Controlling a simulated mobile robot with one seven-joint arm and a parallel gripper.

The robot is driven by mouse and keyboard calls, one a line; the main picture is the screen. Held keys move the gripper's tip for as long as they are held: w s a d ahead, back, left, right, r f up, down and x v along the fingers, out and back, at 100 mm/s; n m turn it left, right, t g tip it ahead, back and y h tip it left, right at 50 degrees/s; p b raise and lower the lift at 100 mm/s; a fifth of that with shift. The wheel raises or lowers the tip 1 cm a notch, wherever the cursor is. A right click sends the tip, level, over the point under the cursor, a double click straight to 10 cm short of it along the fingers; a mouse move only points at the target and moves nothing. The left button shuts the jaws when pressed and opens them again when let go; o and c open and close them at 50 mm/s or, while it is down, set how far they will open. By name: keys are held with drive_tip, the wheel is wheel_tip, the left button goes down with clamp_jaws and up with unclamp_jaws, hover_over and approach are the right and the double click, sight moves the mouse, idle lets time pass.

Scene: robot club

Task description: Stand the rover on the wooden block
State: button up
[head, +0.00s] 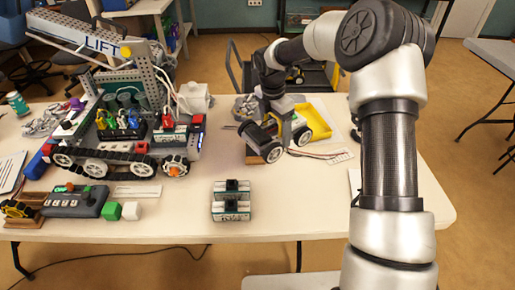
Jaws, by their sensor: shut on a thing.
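The rover (284,133) is a small dark vehicle with grey-hubbed black wheels, in the middle of the table in the head view. My gripper (275,106) comes down from above and is shut on the rover's upper body; its fingertips are partly hidden. A small brown wooden edge (254,160) shows under the rover's near left side and looks like the wooden block; most of it is hidden. I cannot tell whether the rover's wheels touch it or hang just above.
A large robot (120,130) with a LIFT sign fills the table's left. A yellow tray (320,108) lies behind the rover. A dark-and-white device (231,201) stands in front. The table's front right is clear.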

drive_tip(key=w+a+r+n, duration=0.3)
drive_tip(key=w+a+n, duration=0.3)
drive_tip(key=n, duration=0.1)
drive_tip(key=shift+t, duration=0.4)
drive_tip(key=shift+w+a+f+b, duration=0.15)
drive_tip(key=shift+f+b, duration=0.4)
drive_tip(key=shift+f, duration=2)
drive_tip(key=shift+s+a+f+b, duration=0.1)
drive_tip(key=shift+f+b, duration=0.4)
drive_tip(key=shift+f, duration=2)
drive_tip(key=shift+f, duration=0.1)
drive_tip(key=shift+f, duration=0.35)
drive_tip(key=shift+f, duration=0.15)
drive_tip(key=o, duration=1.9)
drive_tip(key=shift+f, duration=0.1)
drive_tip(key=shift+o, duration=0.2)
